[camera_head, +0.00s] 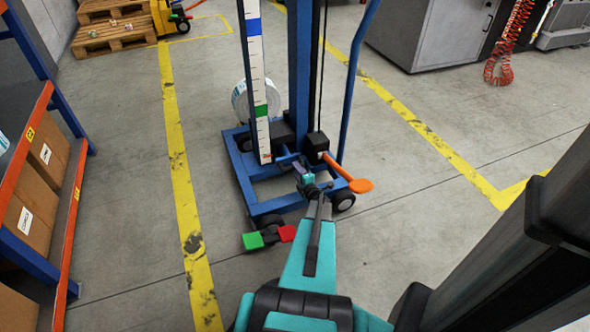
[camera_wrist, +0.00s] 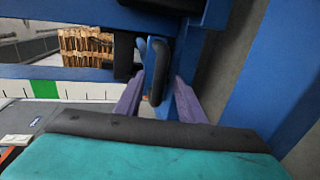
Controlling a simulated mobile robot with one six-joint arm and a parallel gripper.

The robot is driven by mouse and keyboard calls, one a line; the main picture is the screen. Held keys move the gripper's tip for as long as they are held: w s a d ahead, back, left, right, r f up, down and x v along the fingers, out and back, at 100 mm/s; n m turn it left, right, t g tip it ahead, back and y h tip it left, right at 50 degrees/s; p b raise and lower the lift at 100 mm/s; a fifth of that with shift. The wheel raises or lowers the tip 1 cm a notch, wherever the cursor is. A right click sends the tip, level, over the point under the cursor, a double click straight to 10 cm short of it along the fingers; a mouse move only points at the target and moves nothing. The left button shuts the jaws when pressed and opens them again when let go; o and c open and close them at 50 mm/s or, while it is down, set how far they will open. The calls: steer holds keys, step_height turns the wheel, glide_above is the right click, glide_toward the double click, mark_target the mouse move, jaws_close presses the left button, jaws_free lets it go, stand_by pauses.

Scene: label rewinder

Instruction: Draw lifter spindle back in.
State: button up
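The blue wheeled lifter (camera_head: 298,70) stands mid-floor in the head view, with an upright mast. My gripper (camera_head: 303,172) is low in front of its mast, among the parts near its base. In the wrist view my gripper (camera_wrist: 160,82) has its two purple fingers apart, one on each side of a dark, blue-edged rounded handle (camera_wrist: 157,72). I cannot tell whether the fingers touch it. I cannot single out the spindle; the mast and my arm may hide it. A white roll (camera_head: 241,100) shows behind the lifter's scale.
An orange-ended lever (camera_head: 360,185) sticks out at the lifter's right. Green (camera_head: 253,241) and red (camera_head: 287,233) pedals lie at its front. A shelf with boxes (camera_head: 46,155) stands left, a grey machine (camera_head: 425,35) back right. Floor left of the lifter is clear.

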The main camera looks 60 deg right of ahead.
steer(key=shift+x, duration=1.75)
steer(key=shift+c, duration=0.2)
jaws_close()
